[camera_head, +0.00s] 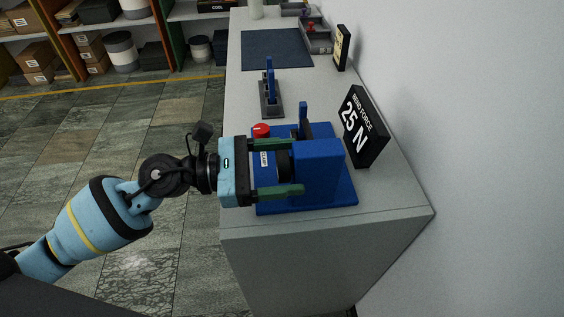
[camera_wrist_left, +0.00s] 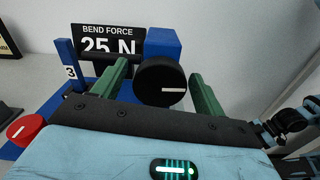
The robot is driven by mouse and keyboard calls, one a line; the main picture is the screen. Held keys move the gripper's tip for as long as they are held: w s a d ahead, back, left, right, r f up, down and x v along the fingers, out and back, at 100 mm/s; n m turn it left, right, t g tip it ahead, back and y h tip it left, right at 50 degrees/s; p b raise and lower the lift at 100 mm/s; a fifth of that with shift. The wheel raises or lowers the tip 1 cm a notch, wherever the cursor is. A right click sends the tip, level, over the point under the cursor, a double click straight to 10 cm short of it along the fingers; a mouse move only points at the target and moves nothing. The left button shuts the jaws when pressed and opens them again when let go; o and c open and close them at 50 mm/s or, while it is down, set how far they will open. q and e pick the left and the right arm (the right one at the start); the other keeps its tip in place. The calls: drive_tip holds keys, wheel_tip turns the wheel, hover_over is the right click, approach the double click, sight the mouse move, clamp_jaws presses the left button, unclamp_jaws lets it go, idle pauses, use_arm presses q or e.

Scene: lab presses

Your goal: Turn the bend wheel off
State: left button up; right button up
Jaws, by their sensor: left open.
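The bend wheel (camera_wrist_left: 160,82) is a black disc with a short white mark, on the side of a blue block (camera_wrist_left: 163,42). In the head view the wheel (camera_head: 284,165) shows partly between the fingers. My left gripper (camera_head: 299,167) is open, with its green fingers on either side of the wheel. In the left wrist view the left gripper (camera_wrist_left: 160,85) has a gap on both sides of the wheel. The black display (camera_head: 362,130) beside the press reads "BEND FORCE 25 N". My right gripper is not in view.
The press has a blue base (camera_head: 308,205), a red knob (camera_head: 261,130) and a blue post (camera_head: 303,116). Another small blue-and-grey press (camera_head: 271,91), a dark mat (camera_head: 276,48) and grey trays (camera_head: 317,38) stand farther along the bench. A white wall lies right.

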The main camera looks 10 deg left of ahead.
use_arm(q)
drive_tip(key=c, duration=1)
drive_tip(key=n+p, duration=0.2)
drive_tip(key=n, duration=0.1)
drive_tip(key=shift+r, duration=0.25)
drive_tip(key=shift+n+p, duration=0.4)
drive_tip(key=shift+p, duration=0.05)
drive_tip(key=shift+f+n, duration=0.25)
drive_tip(key=shift+n, duration=0.05)
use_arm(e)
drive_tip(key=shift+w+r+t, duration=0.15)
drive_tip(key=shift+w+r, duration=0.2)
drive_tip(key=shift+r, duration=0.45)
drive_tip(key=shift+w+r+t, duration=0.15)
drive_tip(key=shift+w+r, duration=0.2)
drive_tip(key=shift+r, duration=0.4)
use_arm(q)
drive_tip(key=o, duration=1)
drive_tip(key=shift+a, duration=0.1)
